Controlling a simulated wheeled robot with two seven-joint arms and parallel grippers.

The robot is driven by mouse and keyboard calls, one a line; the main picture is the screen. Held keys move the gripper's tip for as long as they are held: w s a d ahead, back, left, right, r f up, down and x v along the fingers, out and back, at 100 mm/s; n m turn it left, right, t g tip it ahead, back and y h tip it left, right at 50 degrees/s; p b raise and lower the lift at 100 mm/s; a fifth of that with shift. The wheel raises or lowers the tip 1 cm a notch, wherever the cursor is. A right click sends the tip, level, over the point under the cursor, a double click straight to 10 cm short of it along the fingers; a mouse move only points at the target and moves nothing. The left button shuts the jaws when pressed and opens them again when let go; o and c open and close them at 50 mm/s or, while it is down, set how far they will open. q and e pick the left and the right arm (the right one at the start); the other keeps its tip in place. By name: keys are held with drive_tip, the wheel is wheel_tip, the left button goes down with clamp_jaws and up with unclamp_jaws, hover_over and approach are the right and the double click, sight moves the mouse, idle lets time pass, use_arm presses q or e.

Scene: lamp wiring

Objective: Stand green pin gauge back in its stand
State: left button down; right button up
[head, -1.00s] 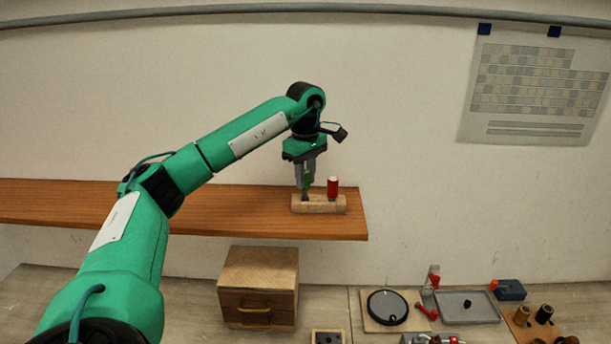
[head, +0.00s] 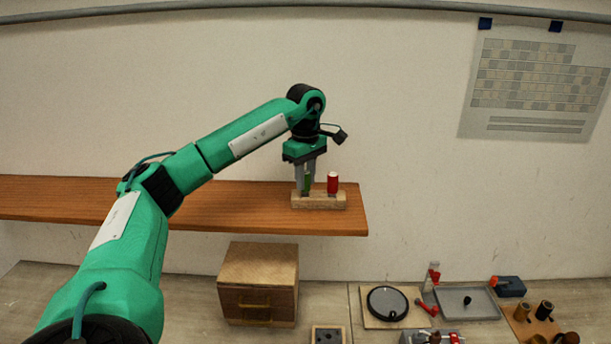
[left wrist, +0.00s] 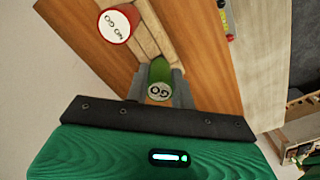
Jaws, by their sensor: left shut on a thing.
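The green pin gauge (head: 307,184) is upright at the left end of its wooden stand (head: 337,200) on the shelf. Its lower end meets the stand; how deep it sits is hidden by the fingers. The red pin gauge (head: 333,183), marked NO GO, stands upright at the stand's right. My right gripper is not in view.
The wooden shelf (head: 240,208) ends just right of the stand. Below on the bench are a wooden drawer box (head: 258,282), a round black-rimmed disc (head: 387,303), a grey tray (head: 466,304) and several small parts. The wall behind carries a chart (head: 537,85).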

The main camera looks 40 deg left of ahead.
use_arm(q)
drive_tip(key=shift+f, duration=0.2)
idle(0.6)
drive_tip(key=c, duration=1.1)
unclamp_jaws()
drive_tip(key=shift+r+b, duration=0.25)
drive_tip(key=shift+b, duration=0.05)
wheel_tip(320, 180, up, 2)
drive_tip(key=shift+r+b, duration=0.15)
drive_tip(key=shift+b, duration=0.45)
drive_tip(key=shift+r+p, duration=0.9)
drive_tip(key=shift+r, duration=4.6)
